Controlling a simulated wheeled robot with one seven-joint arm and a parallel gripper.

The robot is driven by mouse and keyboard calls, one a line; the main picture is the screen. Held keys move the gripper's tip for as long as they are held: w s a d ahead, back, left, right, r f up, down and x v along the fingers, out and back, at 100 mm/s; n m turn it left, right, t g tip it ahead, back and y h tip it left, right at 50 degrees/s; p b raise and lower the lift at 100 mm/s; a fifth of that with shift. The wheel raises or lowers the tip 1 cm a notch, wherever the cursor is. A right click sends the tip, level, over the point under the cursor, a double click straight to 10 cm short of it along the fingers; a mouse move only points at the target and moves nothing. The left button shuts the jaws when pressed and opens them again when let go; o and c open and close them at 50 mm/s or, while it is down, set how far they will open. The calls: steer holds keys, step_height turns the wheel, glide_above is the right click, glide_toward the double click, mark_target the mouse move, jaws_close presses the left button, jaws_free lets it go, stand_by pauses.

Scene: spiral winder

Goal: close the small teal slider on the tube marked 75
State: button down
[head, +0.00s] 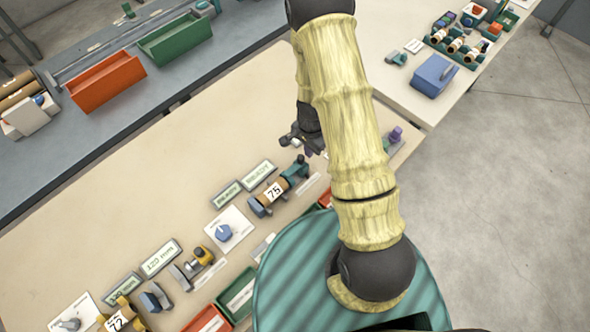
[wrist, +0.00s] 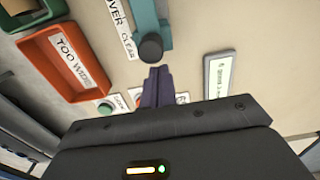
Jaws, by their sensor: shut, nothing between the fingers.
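The tube marked 75 (head: 274,190) is a brown cylinder with a white label, lying on the table in the head view. A blue-grey block (head: 257,207) stands at its lower left end. A small teal slider (head: 298,171) with a dark knob is at its upper right end. My gripper (head: 309,149) is just above and right of that end, partly behind my arm. In the wrist view its dark purple fingers (wrist: 157,85) are together and empty. Their tips are close below a dark round knob (wrist: 151,49) on a teal part (wrist: 147,18); I cannot tell whether they touch. The tube is not identifiable there.
An orange tray labelled TOO WIDE (wrist: 72,62) lies left of the fingers in the wrist view. Another tube marked 72 (head: 117,321) is at lower left. The table's left middle (head: 150,180) is clear.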

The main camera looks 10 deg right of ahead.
steer(key=shift+s+a+f, duration=0.1)
steer(key=shift+s+a, duration=0.3)
steer(key=shift+a, duration=0.2)
steer(key=shift+s+a, duration=0.4)
steer(key=shift+a, duration=0.2)
stand_by(1.9)
steer(key=shift+w+d, duration=0.15)
steer(key=shift+w+d, duration=0.2)
steer(key=shift+d, duration=0.2)
stand_by(0.4)
step_height(320, 180, up, 7)
steer(key=p, duration=0.5)
steer(key=shift+p, duration=0.4)
stand_by(0.5)
